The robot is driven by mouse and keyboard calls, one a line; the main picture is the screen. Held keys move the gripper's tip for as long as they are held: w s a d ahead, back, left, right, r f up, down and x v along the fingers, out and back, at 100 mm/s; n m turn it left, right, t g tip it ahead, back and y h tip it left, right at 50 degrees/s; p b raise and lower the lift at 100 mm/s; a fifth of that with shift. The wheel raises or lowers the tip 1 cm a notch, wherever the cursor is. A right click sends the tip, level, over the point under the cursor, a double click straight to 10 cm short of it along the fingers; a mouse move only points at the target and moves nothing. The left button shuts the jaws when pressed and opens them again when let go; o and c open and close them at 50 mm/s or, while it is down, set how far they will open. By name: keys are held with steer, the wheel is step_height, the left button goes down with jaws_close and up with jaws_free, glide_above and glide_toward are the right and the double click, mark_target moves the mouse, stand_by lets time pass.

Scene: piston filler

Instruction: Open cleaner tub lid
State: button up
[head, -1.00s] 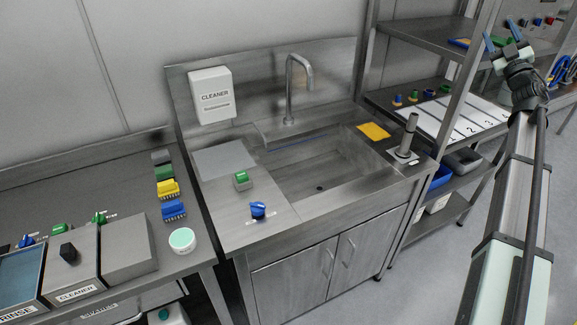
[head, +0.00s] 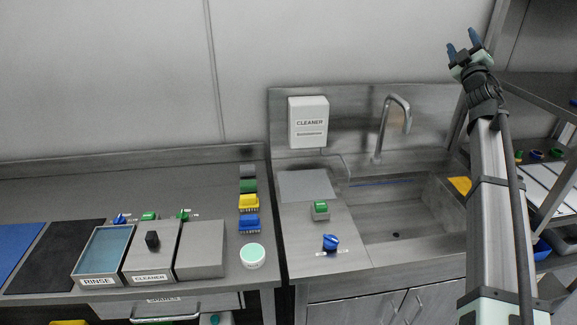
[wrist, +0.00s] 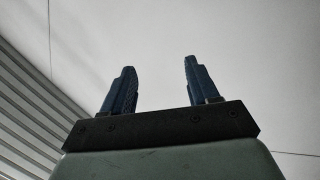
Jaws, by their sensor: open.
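The cleaner tub (head: 150,278) is a steel box set in the left counter, labelled CLEANER at its front. Its flat grey lid (head: 154,256) covers it and carries a black knob (head: 152,240). My gripper (head: 463,43) is raised high at the right, in front of the wall and far from the tub. In the wrist view my gripper (wrist: 160,85) has its two blue fingers apart with nothing between them.
The open RINSE tub (head: 103,250) is left of the cleaner tub, and a plain steel-covered tub (head: 201,250) is right of it. Several brushes (head: 249,203) and a round white jar (head: 252,256) stand farther right. A sink (head: 400,215) lies beyond.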

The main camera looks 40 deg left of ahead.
steer(key=s+a+f+m+g+h, duration=0.1)
steer(key=s+a+f+h, duration=0.15)
steer(key=a, duration=0.45)
steer(key=s+a+f+m+g+h, duration=0.1)
steer(key=s+a+f+m, duration=0.2)
steer(key=a, duration=0.4)
steer(key=s+a+f+g+h, duration=0.1)
steer(key=s+a+f+h, duration=0.2)
steer(key=a, duration=0.4)
steer(key=s+a+f+n+g+y, duration=0.1)
steer(key=s+a+f+g, duration=0.3)
steer(key=s+a+f, duration=0.35)
steer(key=s+a+f+n+g, duration=0.2)
steer(key=s+a+f+g, duration=0.15)
steer(key=s+a, duration=0.6)
steer(key=n+g+h, duration=0.4)
steer(key=n+g, duration=0.6)
steer(key=g, duration=0.3)
glide_toward(151, 234)
steer(key=shift+t, duration=0.25)
steer(key=x, duration=0.9)
steer(key=shift+s, duration=0.25)
